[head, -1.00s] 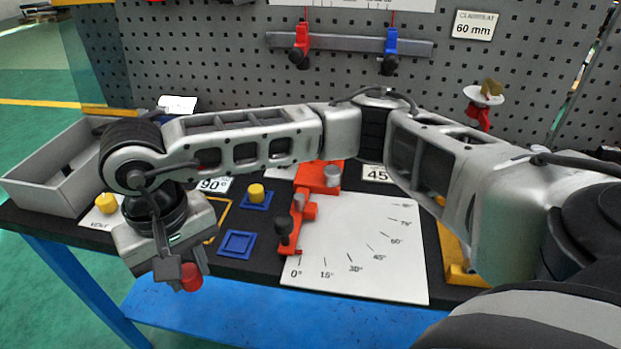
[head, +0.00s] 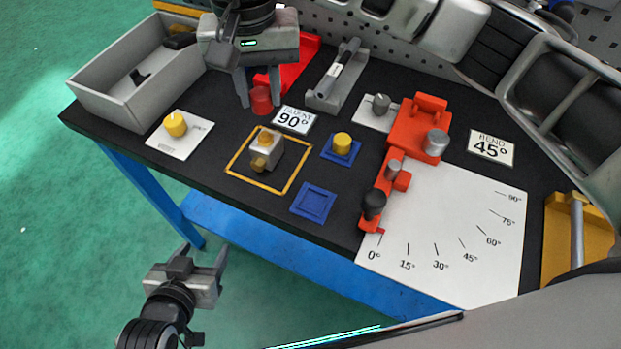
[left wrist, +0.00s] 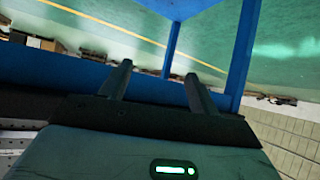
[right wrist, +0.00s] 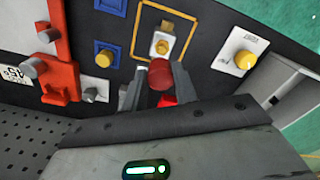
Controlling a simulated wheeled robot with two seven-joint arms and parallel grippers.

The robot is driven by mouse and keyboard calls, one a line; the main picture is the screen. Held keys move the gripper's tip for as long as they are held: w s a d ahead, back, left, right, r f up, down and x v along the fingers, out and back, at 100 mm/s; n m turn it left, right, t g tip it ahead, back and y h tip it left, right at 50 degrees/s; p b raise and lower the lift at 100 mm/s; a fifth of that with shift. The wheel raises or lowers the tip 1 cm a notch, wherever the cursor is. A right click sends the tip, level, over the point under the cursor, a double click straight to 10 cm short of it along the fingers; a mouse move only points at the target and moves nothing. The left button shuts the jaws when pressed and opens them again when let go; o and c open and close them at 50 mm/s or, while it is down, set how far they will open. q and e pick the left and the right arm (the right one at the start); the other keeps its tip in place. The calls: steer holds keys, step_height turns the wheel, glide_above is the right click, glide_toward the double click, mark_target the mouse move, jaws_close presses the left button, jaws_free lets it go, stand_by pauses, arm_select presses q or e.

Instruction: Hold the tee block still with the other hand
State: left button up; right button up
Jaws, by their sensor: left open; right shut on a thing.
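The tee block (head: 266,152), a small pale block with brass fittings, sits inside a yellow square outline on the black table. It also shows in the right wrist view (right wrist: 161,44). My right gripper (head: 258,102) is shut on a red cylindrical cap (head: 261,98), behind the tee block in the head view and apart from it. The red cap also shows between the fingers in the right wrist view (right wrist: 160,73). My left gripper (head: 201,256) is open and empty, off the table's front edge at lower left. Its open fingers show in the left wrist view (left wrist: 157,78).
A grey open bin (head: 125,100) stands at the left rear. A yellow knob on a white plate (head: 183,148), a blue pad with a yellow cap (head: 342,157) and an empty blue pad (head: 313,202) flank the square. An orange bending fixture (head: 405,150) stands right.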

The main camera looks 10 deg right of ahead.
arm_select(q)
steer(key=shift+s+f+g, duration=0.3)
steer(key=shift+s+f, duration=0.65)
steer(key=shift+s, duration=0.15)
steer(key=shift+m, duration=0.5)
steer(key=w+r, duration=0.1)
steer(key=w+d+r, duration=0.1)
steer(key=w+r, duration=0.2)
steer(key=r, duration=0.1)
steer(key=shift+w+d+r, duration=0.15)
steer(key=shift+w+d, duration=0.05)
steer(key=shift+d, duration=0.05)
steer(key=shift+c, duration=1.1)
steer(key=shift+m+g+h, duration=0.3)
steer(key=shift+m, duration=0.4)
steer(key=r, duration=0.2)
steer(key=w+r, duration=0.1)
steer(key=r, duration=0.1)
steer(key=w+d+r, duration=0.1)
steer(key=r, duration=0.1)
steer(key=m+h, duration=0.2)
steer(key=h, duration=0.1)
glide_toward(255, 164)
steer(key=w, duration=0.1)
steer(key=shift+s+x, duration=0.25)
steer(key=shift+x, duration=4.55)
steer(key=shift+d+f, duration=0.15)
steer(key=c, duration=1)
